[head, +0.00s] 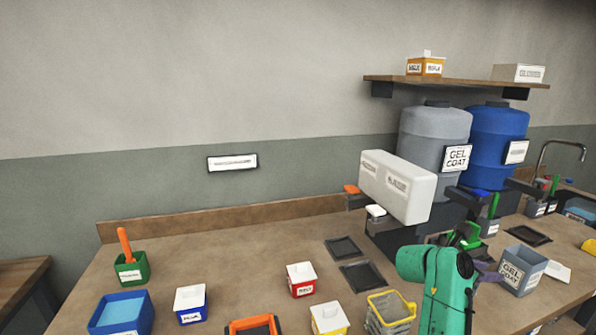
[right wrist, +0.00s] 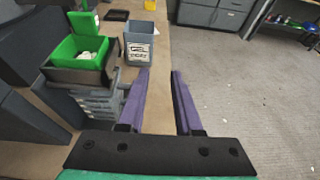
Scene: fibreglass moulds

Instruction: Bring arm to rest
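My right arm (head: 447,290) is green and reaches in from the bottom right of the head view, over the right part of the bench. In the head view its gripper (head: 487,272) is partly hidden by the wrist. In the right wrist view the purple fingers of this gripper (right wrist: 160,72) stand apart with nothing between them, above the bench's front edge and the floor. My left arm and gripper do not show.
A grey gel coat bin (head: 520,268) stands right of the right gripper; it also shows in the right wrist view (right wrist: 139,48). A green box (right wrist: 80,50) tops dark stacked units. A yellow-rimmed basket (head: 391,309) is left of the arm. Open floor (right wrist: 235,100) lies right.

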